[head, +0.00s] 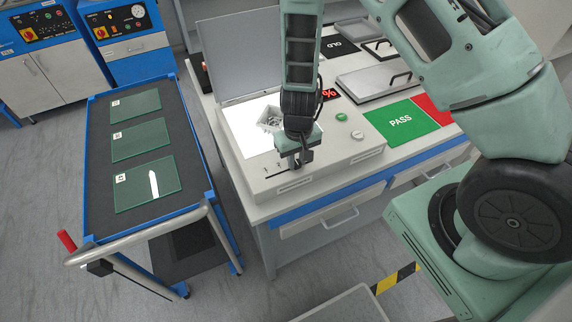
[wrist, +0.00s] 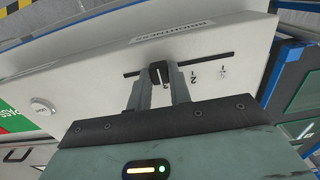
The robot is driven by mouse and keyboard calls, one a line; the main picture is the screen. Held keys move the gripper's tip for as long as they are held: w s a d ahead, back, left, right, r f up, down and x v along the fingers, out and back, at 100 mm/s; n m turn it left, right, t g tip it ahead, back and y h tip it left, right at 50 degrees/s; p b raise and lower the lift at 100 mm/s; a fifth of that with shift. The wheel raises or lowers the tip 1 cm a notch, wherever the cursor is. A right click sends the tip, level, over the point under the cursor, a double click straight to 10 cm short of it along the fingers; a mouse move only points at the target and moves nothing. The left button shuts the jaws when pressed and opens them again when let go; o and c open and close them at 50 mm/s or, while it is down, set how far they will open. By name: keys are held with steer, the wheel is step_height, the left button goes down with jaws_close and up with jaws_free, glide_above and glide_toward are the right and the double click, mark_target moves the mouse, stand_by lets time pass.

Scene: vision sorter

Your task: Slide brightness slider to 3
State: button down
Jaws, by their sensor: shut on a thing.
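The brightness slider is a dark knob (wrist: 158,72) in a thin black slot (wrist: 208,59) on the front of a white light box (head: 262,182). My gripper (wrist: 160,78) is shut on the knob, one finger on each side. In the wrist view, marks 1 and 2 lie to the right of the knob. A mark that looks like 3 shows between the fingers beside the knob, partly hidden. In the head view my gripper (head: 294,163) is over the front right of the slot and hides the knob.
A lit panel (head: 250,130) with a clear container (head: 270,120) lies behind my gripper, below a raised lid (head: 238,55). A green button (head: 341,117) is to the right, then a green PASS mat (head: 401,121). A blue cart (head: 95,215) with glass plates stands left.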

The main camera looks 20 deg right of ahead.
mark_target(296, 162)
steer(key=c, duration=1.3)
jaws_free()
step_height(296, 162, up, 17)
steer(key=shift+r, duration=0.2)
